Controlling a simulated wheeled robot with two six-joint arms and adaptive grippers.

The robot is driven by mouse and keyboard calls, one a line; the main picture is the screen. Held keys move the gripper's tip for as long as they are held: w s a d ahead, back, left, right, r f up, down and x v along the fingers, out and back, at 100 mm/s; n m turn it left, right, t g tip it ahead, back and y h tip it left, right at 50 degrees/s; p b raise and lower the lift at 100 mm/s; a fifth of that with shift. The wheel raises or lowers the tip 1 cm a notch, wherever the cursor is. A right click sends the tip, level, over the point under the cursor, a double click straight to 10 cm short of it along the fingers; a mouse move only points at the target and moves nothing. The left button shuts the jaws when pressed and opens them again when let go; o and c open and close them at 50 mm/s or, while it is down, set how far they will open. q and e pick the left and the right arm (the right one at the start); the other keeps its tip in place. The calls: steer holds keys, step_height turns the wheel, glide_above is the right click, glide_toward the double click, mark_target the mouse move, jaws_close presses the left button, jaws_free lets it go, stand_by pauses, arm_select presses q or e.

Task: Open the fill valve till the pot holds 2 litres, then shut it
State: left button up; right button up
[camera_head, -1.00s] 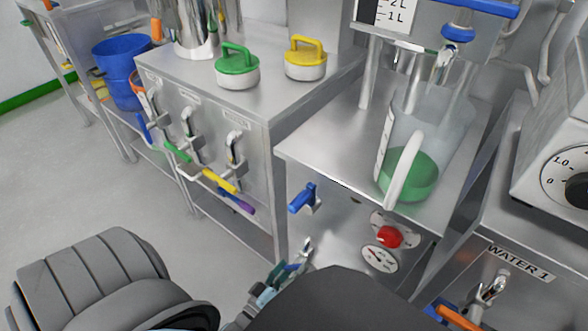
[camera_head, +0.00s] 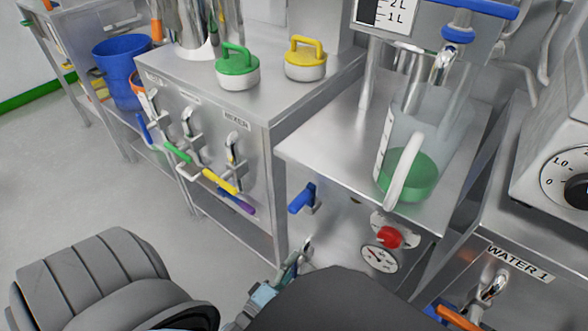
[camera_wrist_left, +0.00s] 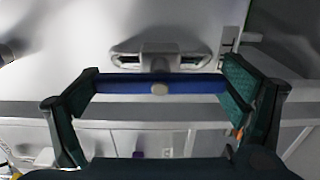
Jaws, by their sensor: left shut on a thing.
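My left gripper (camera_head: 298,258) is low at the front of the steel stand, partly hidden by my own dark arm. In the left wrist view its green-padded fingers (camera_wrist_left: 158,88) are shut on a blue handle (camera_wrist_left: 190,86), which spans between them in front of a metal fitting. I cannot tell which valve this handle belongs to. A gauge board (camera_head: 397,16) with 1L and 2L marks is cut off at the top. The pot it measures is not clearly identifiable. A clear jug (camera_head: 437,120) with green liquid stands under a chrome spout (camera_head: 444,62). My right gripper is not in view.
A blue lever (camera_head: 301,198), a red knob (camera_head: 389,237) and a dial (camera_head: 379,260) are on the stand's front. Green (camera_head: 238,67) and yellow (camera_head: 305,60) handled weights stand on the left cabinet, above several levers. A WATER 1 tap (camera_head: 492,286) is at lower right.

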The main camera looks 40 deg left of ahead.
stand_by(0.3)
arm_select(q)
steer(key=o, duration=0.9)
